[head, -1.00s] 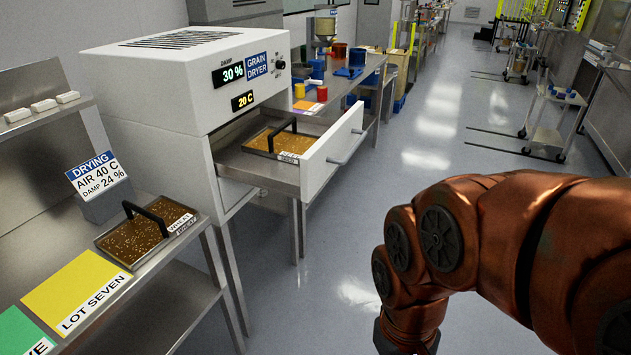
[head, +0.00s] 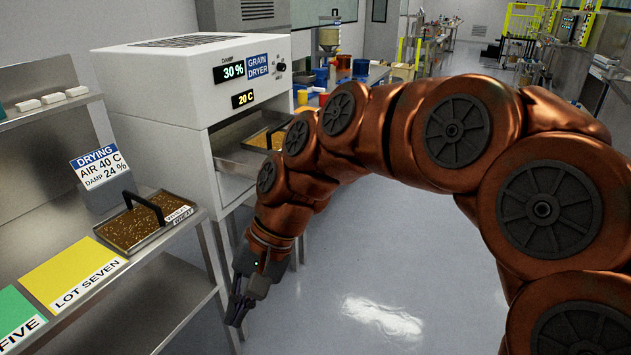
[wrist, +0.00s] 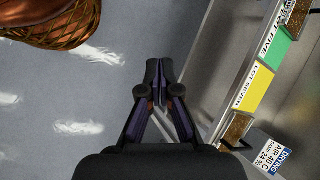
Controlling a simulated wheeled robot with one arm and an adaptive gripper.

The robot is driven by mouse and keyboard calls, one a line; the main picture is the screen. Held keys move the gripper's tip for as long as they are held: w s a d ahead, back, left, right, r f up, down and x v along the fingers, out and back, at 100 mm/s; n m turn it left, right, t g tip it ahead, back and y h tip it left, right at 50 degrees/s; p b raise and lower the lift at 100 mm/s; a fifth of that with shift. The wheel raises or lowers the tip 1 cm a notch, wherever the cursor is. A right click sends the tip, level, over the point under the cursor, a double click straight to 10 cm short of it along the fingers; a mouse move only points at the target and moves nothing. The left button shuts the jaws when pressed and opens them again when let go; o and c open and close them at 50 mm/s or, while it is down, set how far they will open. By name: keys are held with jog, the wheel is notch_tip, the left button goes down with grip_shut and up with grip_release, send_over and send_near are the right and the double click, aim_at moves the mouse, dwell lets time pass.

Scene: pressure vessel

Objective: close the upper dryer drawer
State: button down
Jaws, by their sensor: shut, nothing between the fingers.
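The white grain dryer (head: 165,95) stands at the back left in the head view, with display panels on its front. Its upper drawer (head: 233,160) is pulled out to the right and holds a tray of grain (head: 262,137). My arm hides the drawer's front panel and handle. My gripper (head: 237,312) hangs pointing down, in front of the dryer and to the right of the bench, below drawer level. In the wrist view my gripper (wrist: 159,75) has its fingertips together with nothing between them, over the floor beside the bench.
A steel bench (head: 190,245) at left carries a grain tray (head: 143,222), a drying sign (head: 97,165), a yellow lot seven card (head: 70,275) and a green card (head: 15,312). A second table with cups stands behind the dryer. Floor (head: 390,260) is clear at right.

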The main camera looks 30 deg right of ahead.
jog(key=w+d+r+m+t+y+b, duration=0.1)
jog(key=w+d+m+t+y+b, duration=0.15)
jog(key=w, duration=0.35)
jog(key=w+d+r+m+t+y+b, duration=0.1)
jog(key=w+d+r+m+y, duration=0.15)
jog(key=w, duration=0.35)
jog(key=w+d+m+t+y+b, duration=0.1)
jog(key=w+d+m+t+b, duration=0.3)
jog(key=w+d+m, duration=0.6)
jog(key=d+f+m+t+h+b, duration=0.1)
jog(key=d+f+m+t, duration=0.15)
jog(key=d, duration=0.65)
jog(key=d+f+m+t+h+b, duration=0.1)
jog(key=d+m+t, duration=0.2)
jog(key=d, duration=0.7)
jog(key=d+f+m+t+h+b, duration=0.1)
jog(key=d+f+m+t+b, duration=0.15)
jog(key=d, duration=0.65)
jog(key=x, duration=1.3)
jog(key=shift+s+a+r+m, duration=0.15)
jog(key=shift+a+r+m, duration=0.1)
jog(key=shift+a+m, duration=0.15)
